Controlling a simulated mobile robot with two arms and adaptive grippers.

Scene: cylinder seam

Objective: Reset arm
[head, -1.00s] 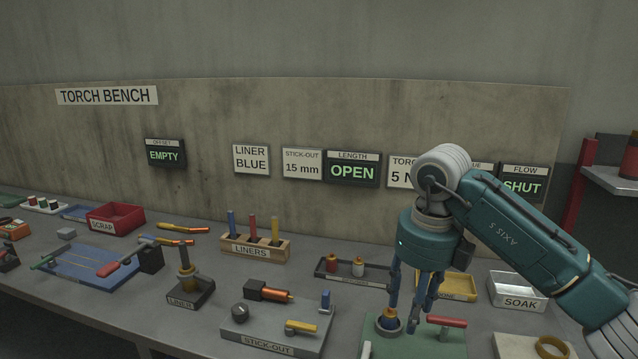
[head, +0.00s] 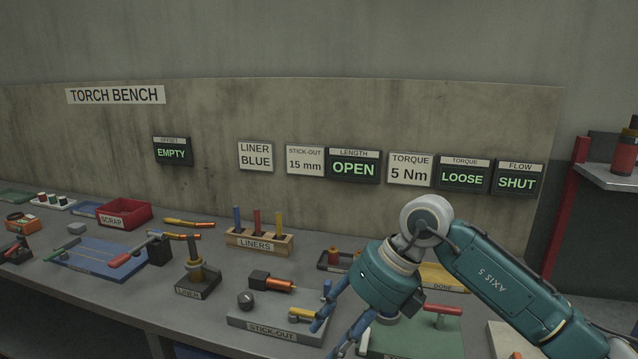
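My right arm comes in from the right. Its teal gripper (head: 338,335) is tilted, with its blue fingers pointing down and left, over the gap between the grey STICK-OUT board (head: 262,331) and the green mat (head: 450,343). The fingers stand apart and I see nothing between them, though their lower ends are near the bottom edge of the picture. The red-handled tool (head: 443,311) stands on the mat right of the gripper. The gripper hides the mat's left part. My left gripper is not in view.
The LINERS rack (head: 259,242) holds blue, red and yellow rods. A red SCRAP bin (head: 124,214) and a blue mat (head: 100,257) are at left. The yellow DONE tray (head: 445,278) is behind my arm. Wall signs include TORQUE LOOSE (head: 462,177) and FLOW SHUT (head: 516,181).

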